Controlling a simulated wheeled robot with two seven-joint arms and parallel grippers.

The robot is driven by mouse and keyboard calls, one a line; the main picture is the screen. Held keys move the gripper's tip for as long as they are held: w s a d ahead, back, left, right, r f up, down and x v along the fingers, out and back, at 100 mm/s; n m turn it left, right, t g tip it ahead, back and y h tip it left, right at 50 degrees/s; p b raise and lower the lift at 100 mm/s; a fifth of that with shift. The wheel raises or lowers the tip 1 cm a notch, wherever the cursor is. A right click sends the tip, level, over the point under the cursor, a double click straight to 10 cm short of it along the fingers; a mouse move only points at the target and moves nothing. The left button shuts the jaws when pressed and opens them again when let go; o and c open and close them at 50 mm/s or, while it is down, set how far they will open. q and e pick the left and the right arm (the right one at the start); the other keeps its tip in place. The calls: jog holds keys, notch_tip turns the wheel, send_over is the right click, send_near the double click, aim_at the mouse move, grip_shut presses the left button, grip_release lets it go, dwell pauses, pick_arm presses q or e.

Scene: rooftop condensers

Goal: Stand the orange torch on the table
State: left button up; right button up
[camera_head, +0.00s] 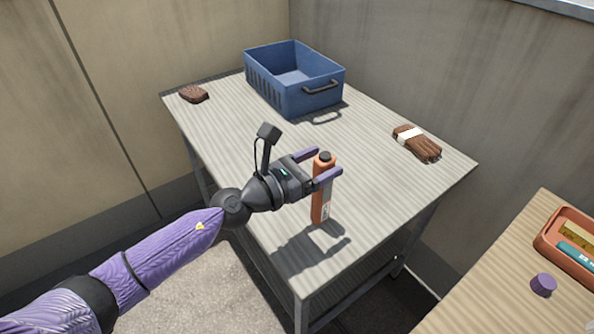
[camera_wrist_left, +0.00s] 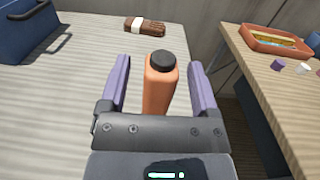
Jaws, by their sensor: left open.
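The orange torch (camera_head: 321,192) stands upright on the striped table (camera_head: 215,125), near its front edge. It has a black cap and a pale label low on its side. My left gripper (camera_head: 318,165) is open, with one purple finger on each side of the torch's upper part. In the left wrist view the torch (camera_wrist_left: 160,85) is between the two fingers (camera_wrist_left: 160,84), with a gap visible on both sides. The torch's lower part is hidden there by the gripper body. My right gripper is in neither view.
A blue crate (camera_head: 272,92) stands at the table's back, with a brown block (camera_head: 193,93) to its left. A banded brown bundle (camera_head: 417,142) lies at the right. A second table (camera_head: 490,285) at lower right holds an orange tray (camera_head: 545,238) and a purple cap (camera_head: 543,284).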

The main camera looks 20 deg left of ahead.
pick_arm(q)
jog(key=b+v, duration=0.3)
jog(key=v, duration=0.7)
jog(key=s+a+f+n+g+y, duration=0.1)
jog(key=a+f+n+y, duration=0.35)
jog(key=f+n, duration=0.4)
jog(key=s+a+f+n+y, duration=0.1)
jog(key=a+f+n+y, duration=0.4)
jog(key=f+n, duration=0.4)
jog(key=s+a+f+n+g+y, duration=0.1)
jog(key=s+a+f+n+g, duration=0.15)
jog(key=s+f+n, duration=0.4)
jog(key=s+a+f+n+g+y, duration=0.1)
jog(key=s+f+n+g, duration=0.25)
jog(key=f, duration=0.65)
jog(key=s+d+f+n+g, duration=0.3)
jog(key=s+n, duration=0.1)
jog(key=s, duration=0.6)
jog(key=s+d+f+n+g, duration=0.3)
jog(key=s+f+n, duration=0.1)
jog(key=s, duration=0.7)
jog(key=s+d+f+n+g, duration=0.3)
jog(key=s+f+n, duration=0.1)
jog(key=s, duration=0.6)
jog(key=shift+s+f+g, duration=0.2)
jog(key=shift+s+g, duration=0.15)
jog(key=shift+g, duration=0.05)
jog(key=shift+w+n+h, duration=0.1)
jog(key=shift+n+h, duration=0.15)
jog(key=shift+h, duration=0.1)
